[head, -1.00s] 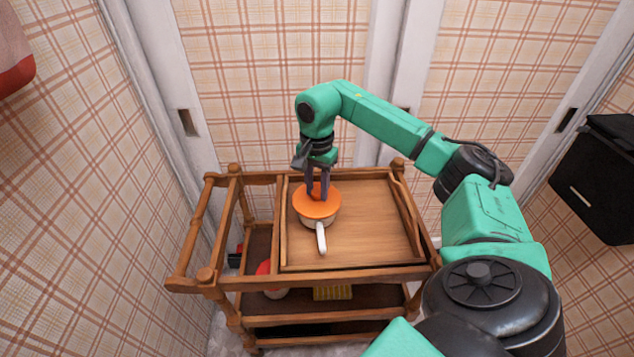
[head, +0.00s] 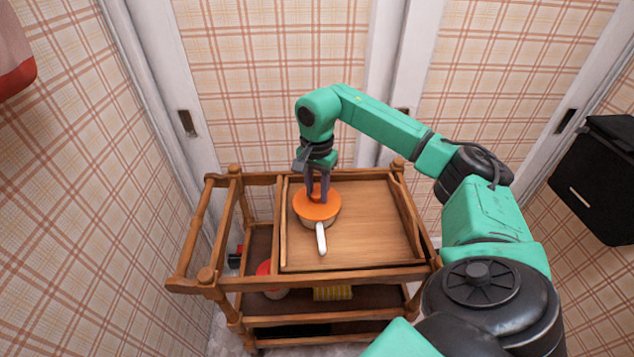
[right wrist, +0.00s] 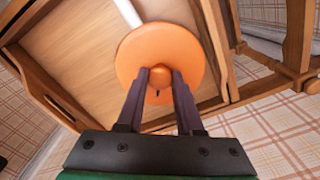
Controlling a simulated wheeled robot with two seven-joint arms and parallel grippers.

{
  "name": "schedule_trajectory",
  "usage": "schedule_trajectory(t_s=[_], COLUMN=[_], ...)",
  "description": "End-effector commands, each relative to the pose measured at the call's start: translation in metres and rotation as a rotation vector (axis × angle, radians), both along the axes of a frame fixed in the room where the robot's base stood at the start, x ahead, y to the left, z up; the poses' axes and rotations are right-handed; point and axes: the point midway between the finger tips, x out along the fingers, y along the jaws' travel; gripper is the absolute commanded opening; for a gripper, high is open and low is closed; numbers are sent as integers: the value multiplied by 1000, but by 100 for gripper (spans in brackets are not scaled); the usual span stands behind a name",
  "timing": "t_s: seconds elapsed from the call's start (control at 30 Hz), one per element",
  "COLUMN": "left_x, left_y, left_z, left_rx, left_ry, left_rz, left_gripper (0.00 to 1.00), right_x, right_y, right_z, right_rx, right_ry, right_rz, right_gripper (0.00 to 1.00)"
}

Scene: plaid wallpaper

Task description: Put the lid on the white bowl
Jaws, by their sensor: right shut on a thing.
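The orange lid (head: 317,208) is a round disc with a knob in its middle. It sits over the white bowl (head: 318,224), which has a white handle (head: 321,240) pointing toward me. Only a strip of the bowl shows under the lid's near edge. My right gripper (head: 317,197) is shut on the lid's knob from above. In the right wrist view the lid (right wrist: 185,52) lies under my right gripper (right wrist: 161,80), with the knob between the fingers. I cannot tell whether the lid touches the bowl's rim all around. My left gripper is not in view.
The bowl stands in the left part of a wooden tray (head: 375,225) on top of a wooden cart (head: 300,284). The tray's right part is clear. A red and white thing (head: 268,280) and a yellow thing (head: 332,293) are on the shelf below.

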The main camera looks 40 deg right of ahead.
Motion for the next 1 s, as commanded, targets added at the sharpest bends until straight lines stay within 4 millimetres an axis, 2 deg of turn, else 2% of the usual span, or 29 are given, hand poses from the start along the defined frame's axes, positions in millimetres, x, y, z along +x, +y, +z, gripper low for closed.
schedule_trajectory(t_s=[0.47, 0.5, 0.57, 0.6, 0.87, 1.0], left_x=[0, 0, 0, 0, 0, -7], left_y=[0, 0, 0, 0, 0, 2], left_z=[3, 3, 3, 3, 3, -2], left_rx=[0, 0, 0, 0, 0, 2], left_ry=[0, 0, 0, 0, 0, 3], left_rz=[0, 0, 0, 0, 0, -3], left_gripper=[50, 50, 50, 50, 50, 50], right_x=[0, 0, 0, 0, 0, 0], right_y=[0, 0, 0, 0, 0, 0], right_z=[-3, -3, -3, -3, -3, -3], right_rx=[0, 0, 0, 0, 0, 0], right_ry=[0, 0, 0, 0, 0, 0], right_rz=[0, 0, 0, 0, 0, 0], right_gripper=[0, 43, 66, 70, 70, 70])
